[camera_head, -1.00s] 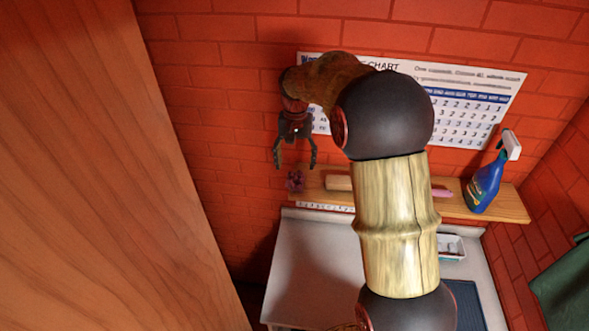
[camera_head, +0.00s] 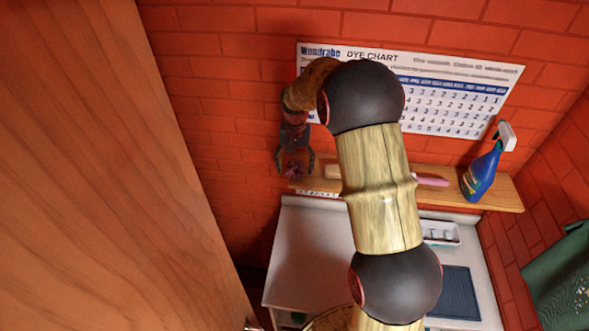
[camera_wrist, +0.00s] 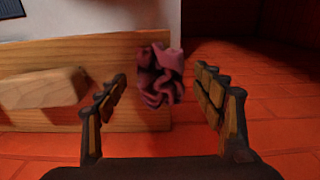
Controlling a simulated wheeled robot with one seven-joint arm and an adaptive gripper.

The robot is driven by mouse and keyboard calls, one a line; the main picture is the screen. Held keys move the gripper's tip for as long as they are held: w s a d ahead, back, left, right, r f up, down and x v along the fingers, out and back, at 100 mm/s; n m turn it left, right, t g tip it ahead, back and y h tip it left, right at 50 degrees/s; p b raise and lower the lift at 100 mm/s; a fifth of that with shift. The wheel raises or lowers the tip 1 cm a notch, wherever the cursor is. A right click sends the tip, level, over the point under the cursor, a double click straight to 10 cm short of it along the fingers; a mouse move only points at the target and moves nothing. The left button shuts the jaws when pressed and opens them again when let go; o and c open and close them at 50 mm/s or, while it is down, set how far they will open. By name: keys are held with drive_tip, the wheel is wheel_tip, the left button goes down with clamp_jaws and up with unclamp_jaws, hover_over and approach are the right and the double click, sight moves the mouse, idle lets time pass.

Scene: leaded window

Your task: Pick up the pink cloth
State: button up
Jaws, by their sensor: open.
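The pink cloth (camera_wrist: 160,76) is a small crumpled dark-pink bundle at the end of the wooden shelf (camera_wrist: 110,63). In the head view the cloth (camera_head: 293,170) sits at the shelf's left end. My gripper (camera_head: 294,168) is over it there, with a finger on each side. In the wrist view my gripper (camera_wrist: 160,82) is open, and the cloth shows between and beyond its fingertips. I cannot tell whether either finger touches it.
A wooden block (camera_wrist: 42,88) lies on the shelf beside the cloth. A pink-handled item (camera_head: 431,180) and a blue spray bottle (camera_head: 483,172) are further right. The brick wall (camera_head: 225,110) is behind, and a counter (camera_head: 315,250) lies below. A large wooden panel (camera_head: 90,180) fills the left.

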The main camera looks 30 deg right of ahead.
drive_tip(key=shift+c, duration=0.8)
drive_tip(key=c, duration=0.7)
drive_tip(key=shift+o, duration=0.2)
drive_tip(key=shift+r, duration=0.15)
drive_tip(key=shift+w+r+b, duration=0.1)
drive_tip(key=shift+r+b, duration=0.25)
drive_tip(key=shift+r, duration=0.2)
drive_tip(key=s+r, duration=0.1)
drive_tip(key=r, duration=0.1)
drive_tip(key=s+r+b, duration=0.1)
drive_tip(key=s+r, duration=0.1)
drive_tip(key=r, duration=0.1)
drive_tip(key=s+a+r+b, duration=0.1)
drive_tip(key=r, duration=0.1)
drive_tip(key=shift+s+r, duration=0.15)
drive_tip(key=shift+s, duration=0.2)
drive_tip(key=s+r, duration=0.1)
drive_tip(key=s, duration=0.2)
drive_tip(key=s+a+r+b, duration=0.1)
drive_tip(key=s+r, duration=0.1)
drive_tip(key=s, duration=0.1)
drive_tip(key=s+a+r+b, duration=0.1)
drive_tip(key=s, duration=0.2)
drive_tip(key=shift+a+r, duration=0.15)
drive_tip(key=shift+r, duration=0.05)
